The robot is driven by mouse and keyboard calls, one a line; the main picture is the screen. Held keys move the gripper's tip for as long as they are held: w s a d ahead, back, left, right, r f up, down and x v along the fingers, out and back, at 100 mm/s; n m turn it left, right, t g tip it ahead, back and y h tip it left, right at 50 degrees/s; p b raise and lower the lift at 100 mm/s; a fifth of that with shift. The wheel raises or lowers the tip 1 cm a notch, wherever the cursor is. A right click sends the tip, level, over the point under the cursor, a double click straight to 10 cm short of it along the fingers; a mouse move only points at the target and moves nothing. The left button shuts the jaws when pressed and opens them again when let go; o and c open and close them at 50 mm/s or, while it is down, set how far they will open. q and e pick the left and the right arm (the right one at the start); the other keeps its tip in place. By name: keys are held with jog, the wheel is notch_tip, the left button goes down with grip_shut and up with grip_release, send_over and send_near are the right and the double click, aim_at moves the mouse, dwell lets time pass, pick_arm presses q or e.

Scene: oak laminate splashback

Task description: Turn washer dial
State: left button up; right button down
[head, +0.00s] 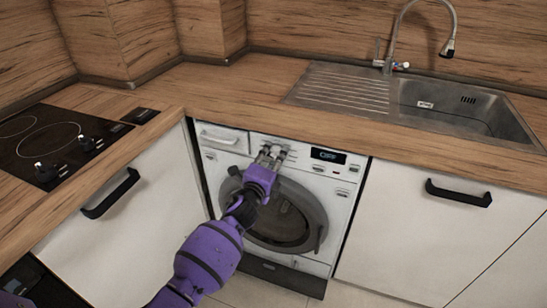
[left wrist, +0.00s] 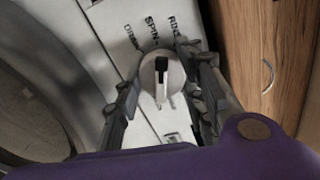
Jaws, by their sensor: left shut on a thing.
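The washer (head: 328,188) stands under the counter, its round door closed. Its small display (head: 328,156) reads OFF. My left gripper (head: 270,153) reaches the washer's control panel. In the left wrist view, the round white dial (left wrist: 162,75) with a dark pointer sits between the fingers of my left gripper (left wrist: 163,90), which is shut on it. Labels, one reading SPIN, are printed around the dial. In the head view the fingers mostly hide the dial. My right gripper is not in view.
The wooden counter (head: 230,92) overhangs just above the washer panel. A cooktop (head: 55,145) is at left and a steel sink (head: 450,105) at right. White cabinets with black handles (head: 110,194) flank the washer.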

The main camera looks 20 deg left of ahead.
pick_arm(q)
jog(key=shift+a+f+n, duration=0.2)
jog(key=shift+a+n, duration=0.05)
jog(key=shift+n, duration=0.65)
jog(key=shift+s+f, duration=0.1)
jog(key=o, duration=1.1)
jog(key=shift+s+d, duration=0.1)
jog(key=s, duration=0.7)
jog(key=s+r, duration=0.1)
jog(key=s, duration=0.3)
jog(key=shift+s, duration=0.35)
